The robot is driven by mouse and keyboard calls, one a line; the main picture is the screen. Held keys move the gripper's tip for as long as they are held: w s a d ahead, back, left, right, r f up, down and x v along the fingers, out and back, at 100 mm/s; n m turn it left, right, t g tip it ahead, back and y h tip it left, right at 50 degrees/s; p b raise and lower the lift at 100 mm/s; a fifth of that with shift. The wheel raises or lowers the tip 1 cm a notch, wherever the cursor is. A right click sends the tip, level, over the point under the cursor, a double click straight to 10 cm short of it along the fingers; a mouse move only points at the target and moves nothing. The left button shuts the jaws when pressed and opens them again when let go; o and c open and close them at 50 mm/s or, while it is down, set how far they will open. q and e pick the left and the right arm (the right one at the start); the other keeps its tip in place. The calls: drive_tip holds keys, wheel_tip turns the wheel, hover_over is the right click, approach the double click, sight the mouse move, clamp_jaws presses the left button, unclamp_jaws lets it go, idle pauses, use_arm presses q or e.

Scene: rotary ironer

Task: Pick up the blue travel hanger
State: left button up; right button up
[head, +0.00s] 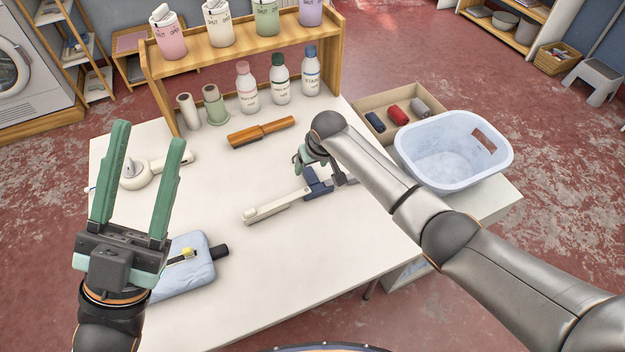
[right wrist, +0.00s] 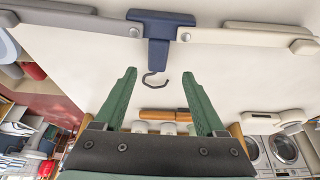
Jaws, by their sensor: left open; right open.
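The blue travel hanger (head: 318,183) lies on the white table, with a dark blue centre and light folding arms, one reaching left toward the table's middle. In the right wrist view its blue centre (right wrist: 162,24) is at the top, and its dark hook appears between the fingertips. My right gripper (head: 303,158) is open and empty, just beyond the hanger's blue part; it also shows in the right wrist view (right wrist: 159,73). I cannot tell its height above the table. My right arm hides part of the hanger. My left gripper (head: 149,133) is open and empty, raised at the left.
A wooden brush-like roller (head: 262,131) lies behind the hanger. A shelf with bottles stands at the back (head: 245,45). A pale blue basket (head: 455,185) and a cardboard box (head: 362,102) are at the right. The table's front middle is clear.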

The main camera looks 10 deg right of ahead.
sight(309, 170)
drive_tip(key=shift+w+x, duration=0.15)
drive_tip(key=shift+x, duration=0.7)
drive_tip(key=shift+w+x, duration=0.2)
drive_tip(key=shift+x, duration=1.55)
drive_tip(key=shift+d, duration=0.1)
clamp_jaws()
